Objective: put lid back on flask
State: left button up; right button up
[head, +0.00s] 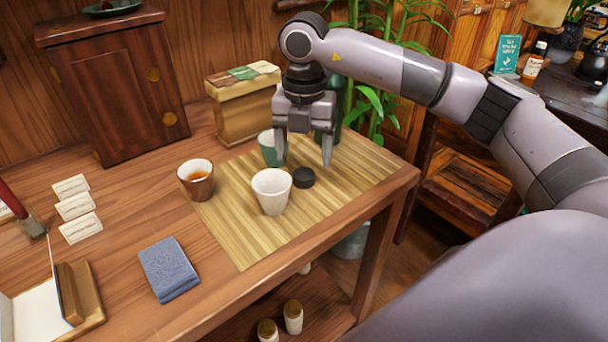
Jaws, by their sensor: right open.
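The black round lid (303,178) lies on the bamboo mat (350,170). My right gripper (304,162) points down just above and behind the lid in the picture, its two fingers apart with nothing between them. A dark green upright vessel, seemingly the flask (338,112), stands behind the gripper, and its top is mostly hidden by my wrist. My left gripper is out of view.
A white cup (271,190) stands just left of the lid. A green cup (268,150) is behind it, partly hidden by a finger. A brown cup of tea (196,180) stands at the mat's left edge. A box (243,110) and bamboo plant (372,100) stand behind.

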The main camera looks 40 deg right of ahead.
aim_at(304, 174)
jog(key=shift+w+d+f, duration=0.1)
jog(key=shift+w+f, duration=0.05)
jog(key=shift+f, duration=1.15)
jog(key=shift+w+f, duration=0.15)
jog(key=shift+f, duration=1.15)
jog(key=c, duration=1.1)
